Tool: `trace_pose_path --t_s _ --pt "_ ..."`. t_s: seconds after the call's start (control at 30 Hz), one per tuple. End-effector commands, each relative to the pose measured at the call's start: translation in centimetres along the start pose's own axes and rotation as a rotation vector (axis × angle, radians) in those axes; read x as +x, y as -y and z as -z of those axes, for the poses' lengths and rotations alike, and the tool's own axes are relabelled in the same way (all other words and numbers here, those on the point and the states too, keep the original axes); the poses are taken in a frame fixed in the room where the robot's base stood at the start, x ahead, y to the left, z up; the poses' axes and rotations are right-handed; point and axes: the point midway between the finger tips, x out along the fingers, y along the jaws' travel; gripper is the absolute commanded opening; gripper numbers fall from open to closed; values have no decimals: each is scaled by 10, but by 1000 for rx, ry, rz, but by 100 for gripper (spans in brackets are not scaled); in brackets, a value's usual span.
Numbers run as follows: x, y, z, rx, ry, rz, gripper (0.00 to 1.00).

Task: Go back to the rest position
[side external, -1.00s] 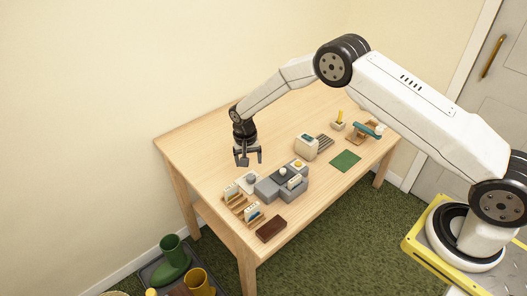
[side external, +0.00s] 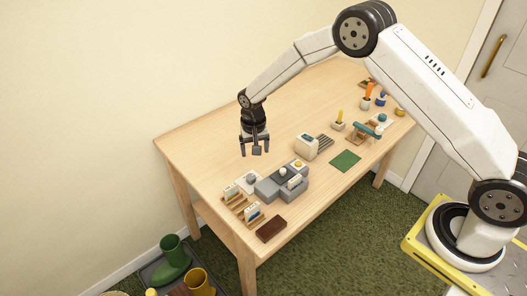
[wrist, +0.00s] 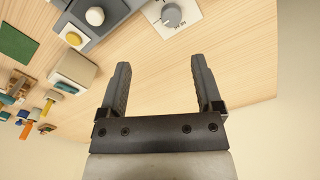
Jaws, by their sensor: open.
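My gripper (side external: 254,150) is open and empty, pointing down above the far left part of the wooden table (side external: 215,145). In the wrist view the two fingers of my gripper (wrist: 160,88) stand apart with only bare table between and beyond them. The grey block with knobs (side external: 282,182) lies in front of the gripper and apart from it. A white plate with a grey dial (wrist: 172,16) shows at the top of the wrist view.
A cream box (side external: 306,147), a green mat (side external: 345,161), small card racks (side external: 240,202) and a brown block (side external: 271,230) stand on the table. Several small tools stand at the right. A tray with green boots (side external: 172,252) is on the floor. The table's far left is clear.

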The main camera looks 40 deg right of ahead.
Motion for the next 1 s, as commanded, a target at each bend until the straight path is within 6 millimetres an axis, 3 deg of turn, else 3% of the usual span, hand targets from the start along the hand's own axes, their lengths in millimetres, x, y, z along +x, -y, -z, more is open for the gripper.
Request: trace_pose_path --t_s 0.1,0.5,1.0 --pt "-24 -12 -11 -45 -17 16 84" --pt "-85 -60 -62 -206 -78 56 84" --pt "-127 -127 -152 -400 -167 84 84"
